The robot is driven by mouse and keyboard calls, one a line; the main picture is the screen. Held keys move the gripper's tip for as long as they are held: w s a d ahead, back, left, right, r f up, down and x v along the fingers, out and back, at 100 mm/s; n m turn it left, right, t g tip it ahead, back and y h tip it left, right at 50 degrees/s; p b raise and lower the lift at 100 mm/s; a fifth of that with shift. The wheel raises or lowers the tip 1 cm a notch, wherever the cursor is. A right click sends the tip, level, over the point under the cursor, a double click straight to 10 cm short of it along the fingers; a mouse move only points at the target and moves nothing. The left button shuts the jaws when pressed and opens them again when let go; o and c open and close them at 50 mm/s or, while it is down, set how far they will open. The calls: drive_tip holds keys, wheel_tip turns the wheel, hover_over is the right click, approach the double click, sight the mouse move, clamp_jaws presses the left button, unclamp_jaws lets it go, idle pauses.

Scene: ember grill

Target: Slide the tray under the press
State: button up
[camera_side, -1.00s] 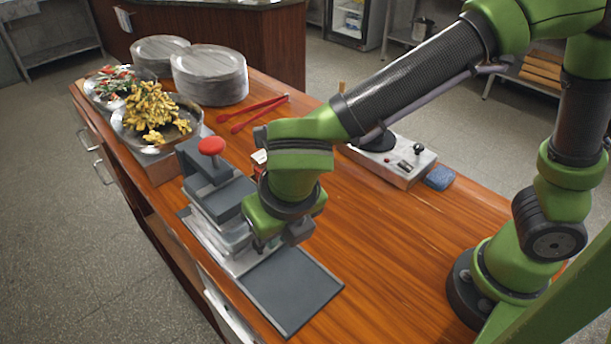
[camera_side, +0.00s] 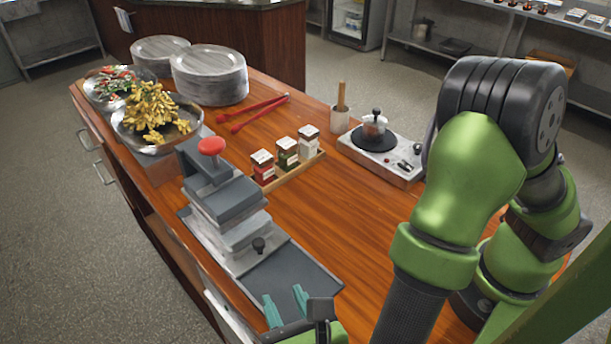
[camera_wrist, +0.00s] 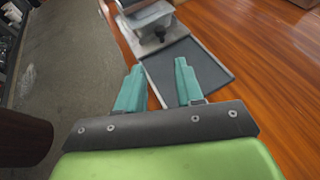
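The press (camera_side: 215,180) is a grey metal block with a red knob, on the left side of the wooden counter. Below its upper plate sits a light grey tray (camera_side: 244,232) with a small dark knob (camera_side: 258,244) on its near side. A flat dark plate (camera_side: 290,279) extends from the press towards the front. In the wrist view the tray (camera_wrist: 149,20) and its knob (camera_wrist: 160,31) are at the top, beyond the dark plate (camera_wrist: 190,66). My gripper (camera_side: 285,301) has teal fingers, apart and empty, over the plate's near end. It also shows in the wrist view (camera_wrist: 158,80).
Spice boxes (camera_side: 287,155) stand in a wooden rack right of the press. A burner unit (camera_side: 383,155) with a small pot, red tongs (camera_side: 258,112), stacked plates (camera_side: 210,75) and food bowls (camera_side: 155,118) are farther back. The counter right of the dark plate is clear.

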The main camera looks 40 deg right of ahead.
sight(260, 247)
drive_tip(key=x, duration=1.6)
drive_tip(key=shift+s+d, duration=0.1)
clamp_jaws()
